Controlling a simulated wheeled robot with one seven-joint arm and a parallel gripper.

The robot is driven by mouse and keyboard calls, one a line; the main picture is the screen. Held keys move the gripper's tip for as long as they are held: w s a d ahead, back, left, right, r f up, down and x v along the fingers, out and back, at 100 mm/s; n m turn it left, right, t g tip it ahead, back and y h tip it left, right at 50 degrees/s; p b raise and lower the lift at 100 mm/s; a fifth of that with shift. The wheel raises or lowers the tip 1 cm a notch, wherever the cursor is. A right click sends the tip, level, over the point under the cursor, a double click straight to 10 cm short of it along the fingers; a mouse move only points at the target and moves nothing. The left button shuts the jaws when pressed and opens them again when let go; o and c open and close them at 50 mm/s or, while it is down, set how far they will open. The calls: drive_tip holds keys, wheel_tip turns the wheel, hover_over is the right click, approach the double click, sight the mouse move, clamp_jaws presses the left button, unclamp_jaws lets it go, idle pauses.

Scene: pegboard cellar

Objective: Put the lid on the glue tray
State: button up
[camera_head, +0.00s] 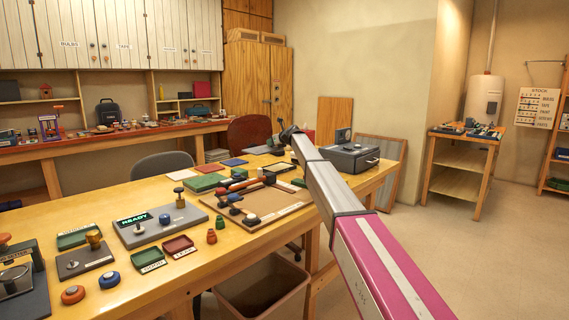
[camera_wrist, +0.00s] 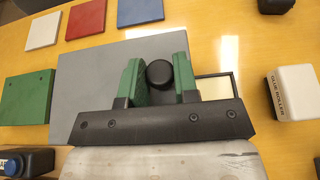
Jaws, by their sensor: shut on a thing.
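The lid (camera_wrist: 95,85) is a flat grey plate with a round black knob (camera_wrist: 158,74). In the wrist view my gripper (camera_wrist: 157,88) has its green fingers on either side of the knob and is shut on it. A dark-rimmed tray with a pale inside, which looks like the glue tray (camera_wrist: 231,86), shows just past the lid's right edge. The lid hides the rest of it, and I cannot tell the gap between them. In the head view my gripper (camera_head: 287,136) is over the far part of the table, largely hidden by my arm.
A white block marked glue roller (camera_wrist: 297,92) stands right of the tray. A green block (camera_wrist: 27,98) is left of the lid, with white, red and blue squares (camera_wrist: 140,10) behind. In the head view a grey cash box (camera_head: 348,157) stands right of my arm.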

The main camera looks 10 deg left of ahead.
drive_tip(key=w+d+f, duration=0.6)
drive_tip(key=d, duration=0.1)
drive_tip(key=shift+w+d, duration=0.1)
drive_tip(key=shift+w, duration=0.15)
drive_tip(key=shift+d+f, duration=0.1)
drive_tip(key=shift+f, duration=1.9)
drive_tip(key=shift+f, duration=0.15)
drive_tip(key=o, duration=0.9)
drive_tip(key=shift+f, duration=0.1)
drive_tip(key=shift+o, duration=0.2)
drive_tip(key=shift+r, duration=0.25)
drive_tip(key=v, duration=1.2)
